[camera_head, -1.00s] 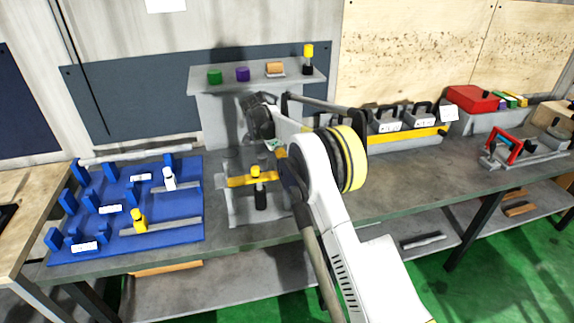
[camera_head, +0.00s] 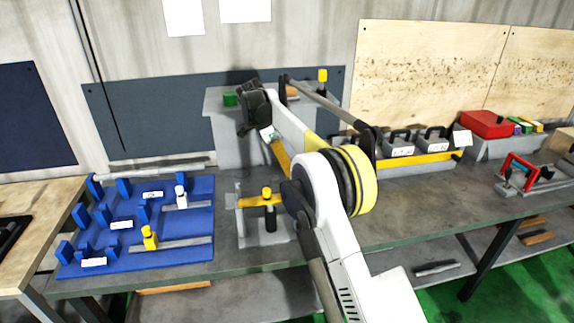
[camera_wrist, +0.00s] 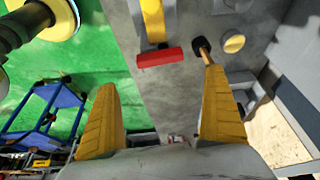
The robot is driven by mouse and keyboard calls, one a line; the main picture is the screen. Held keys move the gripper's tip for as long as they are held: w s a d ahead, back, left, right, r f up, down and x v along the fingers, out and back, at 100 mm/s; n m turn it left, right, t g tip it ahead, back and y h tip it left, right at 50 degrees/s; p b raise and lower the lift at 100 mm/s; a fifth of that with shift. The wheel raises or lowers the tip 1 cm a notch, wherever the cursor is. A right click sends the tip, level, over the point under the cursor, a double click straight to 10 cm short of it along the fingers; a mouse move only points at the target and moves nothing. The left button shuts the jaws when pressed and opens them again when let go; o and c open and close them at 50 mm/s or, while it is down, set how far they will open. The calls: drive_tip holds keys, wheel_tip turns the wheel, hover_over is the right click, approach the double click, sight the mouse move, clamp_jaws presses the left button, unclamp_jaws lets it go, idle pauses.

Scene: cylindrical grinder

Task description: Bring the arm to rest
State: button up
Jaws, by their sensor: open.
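My gripper (camera_wrist: 160,80) is open, its two yellow fingers wide apart in the wrist view, with nothing between them. In the head view my arm is raised over the bench (camera_head: 390,222), bent at the elbow, with its dark wrist in front of the grey raised shelf (camera_head: 222,103). The fingers are mostly hidden behind the arm there. A grey fixture with a yellow clamp bar (camera_head: 252,201) and black post stands on the bench below the arm. The wrist view shows a red block (camera_wrist: 160,57) beyond the fingertips, apart from them.
A blue board (camera_head: 180,249) with white- and yellow-topped pieces lies at the left. A red box (camera_head: 486,124) and a red-handled tool (camera_head: 520,168) are at the right. Bare bench lies right of the fixture.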

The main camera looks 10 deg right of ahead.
drive_tip(key=s+d+r+n+t+y+b, duration=0.15)
drive_tip(key=s+r+n, duration=0.35)
drive_tip(key=s, duration=0.5)
drive_tip(key=s+d+r+n+t+y+b, duration=0.1)
drive_tip(key=s+d+r+n+t+b, duration=0.3)
drive_tip(key=s, duration=0.7)
drive_tip(key=s+a+f+n+y+b, duration=0.1)
drive_tip(key=s+f+n, duration=0.3)
drive_tip(key=s, duration=0.7)
drive_tip(key=s+a+f+n+t+y+b, duration=0.1)
drive_tip(key=s+f+n, duration=0.3)
drive_tip(key=s+f, duration=0.4)
drive_tip(key=s, duration=0.3)
drive_tip(key=shift+a+f+n, duration=0.2)
drive_tip(key=shift+a+n, duration=0.1)
drive_tip(key=shift+a, duration=0.1)
drive_tip(key=shift+s+t, duration=0.1)
drive_tip(key=shift+t, duration=0.15)
